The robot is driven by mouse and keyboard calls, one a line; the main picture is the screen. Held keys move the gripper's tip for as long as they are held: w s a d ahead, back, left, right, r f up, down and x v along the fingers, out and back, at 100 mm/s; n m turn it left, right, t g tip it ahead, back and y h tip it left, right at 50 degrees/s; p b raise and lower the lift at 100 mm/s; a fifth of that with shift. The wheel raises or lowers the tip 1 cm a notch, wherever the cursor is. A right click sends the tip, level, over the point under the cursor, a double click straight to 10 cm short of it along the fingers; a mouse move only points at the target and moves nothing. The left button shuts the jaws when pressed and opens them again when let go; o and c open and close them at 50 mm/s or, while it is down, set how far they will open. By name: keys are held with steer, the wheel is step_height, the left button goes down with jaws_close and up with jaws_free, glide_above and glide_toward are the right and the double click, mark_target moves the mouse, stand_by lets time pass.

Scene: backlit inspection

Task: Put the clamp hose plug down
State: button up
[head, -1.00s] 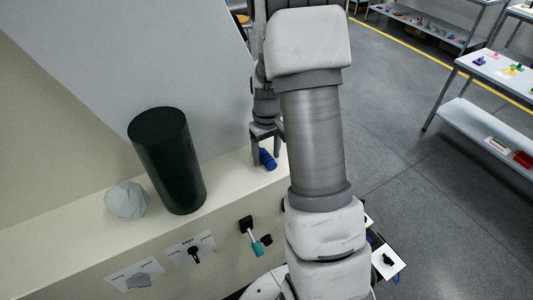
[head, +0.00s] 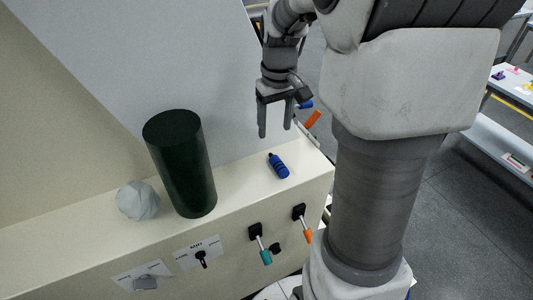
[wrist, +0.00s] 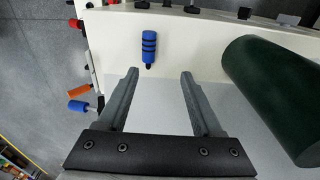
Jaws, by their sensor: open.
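The clamp hose plug, a small blue cylinder with dark bands and a dark tip (head: 278,166), lies on the cream ledge (head: 235,190) near its right end. It also shows in the wrist view (wrist: 149,45), beyond my fingertips and apart from them. My gripper (head: 276,134) is open and empty. In the head view it hangs above and behind the plug, with its fingers pointing down. In the wrist view, nothing is between the two fingers (wrist: 160,72).
A tall dark green cylinder (head: 182,165) and a pale faceted ball (head: 138,201) stand on the ledge to the left. Handles with teal (head: 266,257) and orange (head: 308,236) grips stick out from the ledge's front face. A grey panel (head: 150,60) rises behind the ledge.

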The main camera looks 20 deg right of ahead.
steer(key=s+a+r+t, duration=0.2)
steer(key=s+a+r, duration=0.5)
steer(key=s, duration=0.1)
steer(key=s+a+f+t+b, duration=0.2)
steer(key=s+a+b, duration=0.1)
steer(key=s, duration=0.5)
steer(key=shift+s+a+t, duration=0.35)
steer(key=shift+a+t, duration=0.05)
steer(key=shift+a, duration=0.05)
steer(key=shift+f, duration=0.1)
stand_by(0.4)
